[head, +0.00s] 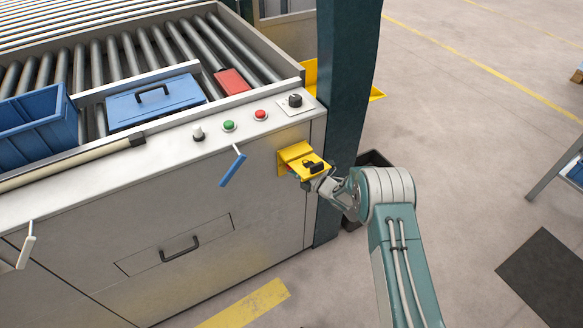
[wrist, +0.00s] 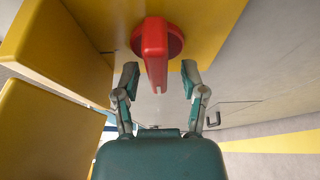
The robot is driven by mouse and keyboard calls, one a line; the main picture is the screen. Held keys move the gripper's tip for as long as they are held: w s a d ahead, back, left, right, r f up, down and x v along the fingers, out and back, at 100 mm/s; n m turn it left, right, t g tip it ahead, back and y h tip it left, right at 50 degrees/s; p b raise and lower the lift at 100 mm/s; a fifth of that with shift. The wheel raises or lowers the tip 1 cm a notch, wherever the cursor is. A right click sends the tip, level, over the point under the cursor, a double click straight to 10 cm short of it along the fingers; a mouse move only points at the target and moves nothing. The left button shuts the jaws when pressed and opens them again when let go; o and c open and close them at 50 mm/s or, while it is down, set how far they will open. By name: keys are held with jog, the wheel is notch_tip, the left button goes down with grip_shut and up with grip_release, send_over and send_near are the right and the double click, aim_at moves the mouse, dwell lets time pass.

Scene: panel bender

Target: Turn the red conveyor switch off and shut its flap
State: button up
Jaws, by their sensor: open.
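The red conveyor switch (wrist: 155,50) shows in the wrist view as a round base with a long bar handle, set on a yellow plate (wrist: 205,30). The head view does not show the switch. My gripper (wrist: 160,72) is open, with one finger on each side of the red handle and a visible gap to both. In the head view my gripper (head: 322,183) is at the yellow switch housing (head: 294,151) on the machine's front. A yellow flap (head: 318,174) with a black part stands out from the housing. Yellow panels also fill the wrist view's left side (wrist: 45,130); I cannot tell which is the flap.
A blue lever (head: 232,168) sticks out left of the housing. Above are a black knob (head: 295,100), a red button (head: 260,115) and a green button (head: 229,126). A dark green post (head: 345,100) stands close to the right. The floor right of my arm is mostly open.

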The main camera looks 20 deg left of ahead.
jog(key=shift+d, duration=0.1)
jog(key=v, duration=1.1)
jog(key=shift+d, duration=0.35)
jog(key=shift+s+d, duration=0.1)
jog(key=shift+s, duration=0.05)
